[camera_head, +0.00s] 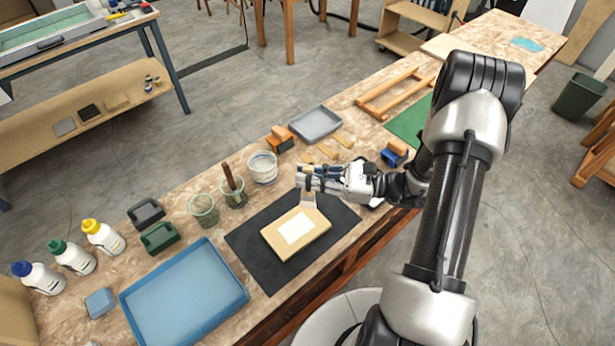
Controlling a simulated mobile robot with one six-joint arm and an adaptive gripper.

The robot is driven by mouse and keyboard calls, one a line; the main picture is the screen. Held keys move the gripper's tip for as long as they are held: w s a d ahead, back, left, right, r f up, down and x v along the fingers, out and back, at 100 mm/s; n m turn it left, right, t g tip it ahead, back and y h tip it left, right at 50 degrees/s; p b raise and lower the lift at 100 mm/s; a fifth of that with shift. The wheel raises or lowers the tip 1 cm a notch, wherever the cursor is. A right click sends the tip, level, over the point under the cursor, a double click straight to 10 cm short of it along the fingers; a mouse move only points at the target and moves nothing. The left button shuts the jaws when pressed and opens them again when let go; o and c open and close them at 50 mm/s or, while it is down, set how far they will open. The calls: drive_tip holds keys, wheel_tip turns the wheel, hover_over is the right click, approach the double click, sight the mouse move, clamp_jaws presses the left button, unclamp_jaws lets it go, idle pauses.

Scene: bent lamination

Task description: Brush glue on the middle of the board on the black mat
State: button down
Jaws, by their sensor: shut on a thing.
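A tan board (272,238) lies flat on the black mat (262,270) near the table's front edge. A white rectangle (296,228) covers the middle of its top; I cannot tell whether it is glue or a sheet. My gripper (304,182) is shut on a brush (308,198), reaching in from the right over the far part of the mat. The brush's flat, greyish end points down at the board's far edge. I cannot tell whether it touches the board.
Glass jars (204,210), one holding a brown-handled tool, and a white-rimmed pot (263,168) stand behind the mat. A blue tray (185,295) lies to the left, with glue bottles (103,238) beyond. A grey tray (314,123) and wooden blocks lie farther back.

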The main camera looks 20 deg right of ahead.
sight(308, 167)
drive_tip(key=shift+r+p, duration=0.95)
drive_tip(key=shift+r, duration=0.55)
